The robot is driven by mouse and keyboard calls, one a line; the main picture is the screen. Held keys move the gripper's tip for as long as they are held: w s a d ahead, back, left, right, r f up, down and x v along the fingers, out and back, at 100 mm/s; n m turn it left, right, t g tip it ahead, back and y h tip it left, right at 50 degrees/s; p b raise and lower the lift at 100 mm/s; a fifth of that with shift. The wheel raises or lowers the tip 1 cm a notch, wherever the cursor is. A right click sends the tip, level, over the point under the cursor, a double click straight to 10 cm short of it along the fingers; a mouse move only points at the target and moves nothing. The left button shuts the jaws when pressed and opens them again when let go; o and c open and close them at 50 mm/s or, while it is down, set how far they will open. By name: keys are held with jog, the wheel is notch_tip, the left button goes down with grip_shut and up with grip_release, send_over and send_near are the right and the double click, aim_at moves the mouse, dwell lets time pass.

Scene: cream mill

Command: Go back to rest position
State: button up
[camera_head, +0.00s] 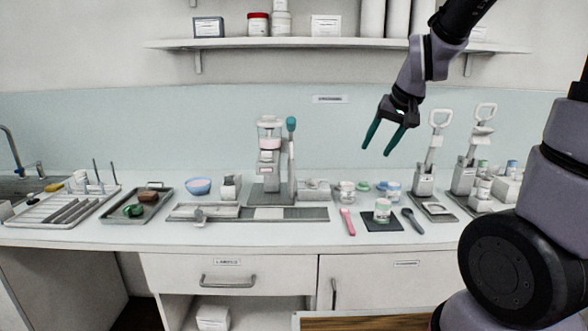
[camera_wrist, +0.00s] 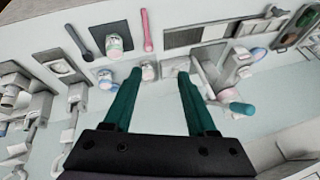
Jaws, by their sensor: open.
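My gripper (camera_head: 391,130) hangs in the air above the back of the counter, right of the mill, with its teal fingers apart and nothing between them. In the wrist view my gripper (camera_wrist: 155,76) also shows open and empty. The cream mill (camera_head: 270,150) stands at mid-counter with a teal-knobbed lever. A jar with a green band (camera_head: 382,208) stands on a dark mat (camera_head: 383,225) in front of and below my gripper. A pink spatula (camera_head: 348,222) lies left of the mat and a dark grey spoon (camera_head: 412,220) lies right of it.
Two hand presses (camera_head: 426,178) stand on the right of the counter. A blue bowl (camera_head: 198,187), a dark tray (camera_head: 152,211) and a drying rack (camera_head: 62,209) are on the left. A wall shelf (camera_head: 330,43) with bottles and boxes runs above, close to my arm.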

jog(key=s+d+r+m+t, duration=0.1)
jog(key=s+d+r+m, duration=0.1)
jog(key=s+r, duration=0.9)
jog(key=s+d, duration=0.1)
jog(key=s, duration=0.3)
jog(key=shift+d+t, duration=0.15)
jog(key=shift+t, duration=0.25)
